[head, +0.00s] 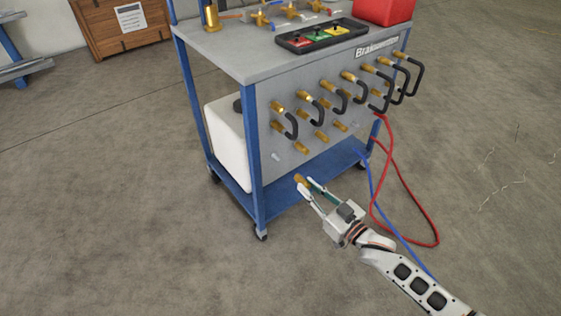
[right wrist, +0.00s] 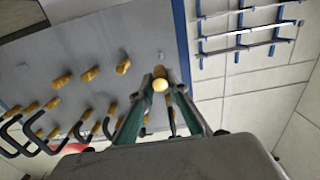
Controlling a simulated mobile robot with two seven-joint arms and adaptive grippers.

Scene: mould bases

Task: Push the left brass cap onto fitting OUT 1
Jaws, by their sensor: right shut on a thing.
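My right gripper (head: 309,190) is shut on a brass cap (head: 299,179), held out in front of the lower left part of the grey panel. In the right wrist view the cap (right wrist: 160,85) sits between the two green-edged fingertips. A small bare grey fitting (head: 276,157) stands on the panel at the left end of the lower row. In the right wrist view it shows just beyond the cap (right wrist: 160,56), apart from it as far as I can tell. No fitting label is readable. My left gripper is not in view.
Several brass fittings (head: 301,147) line the panel (head: 262,110), with black looped hoses (head: 291,124) above. The blue cart frame (head: 257,190) borders the panel on the left. Red (head: 436,225) and blue (head: 383,215) hoses hang to the right, near my right arm.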

